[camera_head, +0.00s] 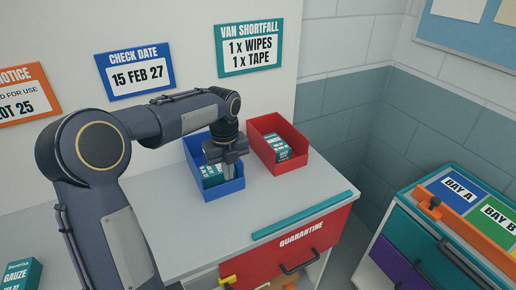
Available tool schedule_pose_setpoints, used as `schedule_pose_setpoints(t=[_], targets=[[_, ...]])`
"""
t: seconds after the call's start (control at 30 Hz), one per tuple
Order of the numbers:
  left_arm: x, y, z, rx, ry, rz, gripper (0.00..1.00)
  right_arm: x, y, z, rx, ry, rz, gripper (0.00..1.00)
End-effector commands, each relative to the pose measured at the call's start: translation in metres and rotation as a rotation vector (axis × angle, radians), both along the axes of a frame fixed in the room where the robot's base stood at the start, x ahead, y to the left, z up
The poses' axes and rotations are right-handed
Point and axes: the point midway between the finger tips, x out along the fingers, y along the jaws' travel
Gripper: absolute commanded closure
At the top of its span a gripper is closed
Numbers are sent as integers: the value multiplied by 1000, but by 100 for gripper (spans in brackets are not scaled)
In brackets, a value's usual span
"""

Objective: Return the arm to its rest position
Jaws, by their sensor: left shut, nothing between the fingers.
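My left arm (120,150) comes in from the left and bends over the white cabinet top. My left gripper (229,178) points down at the blue bin (226,190), with its fingers together and nothing between them. A teal and white box (211,172) lies in the blue bin, partly hidden by the gripper. I cannot tell whether the fingertips touch anything there. My right gripper is not in view.
A red bin (297,137) with a teal box (278,148) stands right of the blue bin. A teal bar (304,215) lies along the cabinet's front edge, above the red QUARANTINE drawer (295,245). A gauze box (20,274) sits lower left. A drawer unit (430,240) stands right.

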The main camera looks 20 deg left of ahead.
Motion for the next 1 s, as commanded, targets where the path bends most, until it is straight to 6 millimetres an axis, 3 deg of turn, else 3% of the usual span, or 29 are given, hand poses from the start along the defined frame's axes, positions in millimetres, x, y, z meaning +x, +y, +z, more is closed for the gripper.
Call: schedule_pose_setpoints(t=[0.17,0.27,0.4,0.57,0.7,0.8,1.0], targets=[[-3,-1,3,-3,-5,24,100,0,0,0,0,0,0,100],[-19,-4,15,-17,-33,150,100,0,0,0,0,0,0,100],[-66,-17,37,-88,-96,536,100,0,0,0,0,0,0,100],[-134,-39,48,-250,-131,1111,100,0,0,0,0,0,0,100],[-188,-60,41,-435,-88,1607,100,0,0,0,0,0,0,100],[-218,-75,30,-562,-15,1906,100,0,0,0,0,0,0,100],[-249,-95,12,-723,135,2263,100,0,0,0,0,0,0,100]])
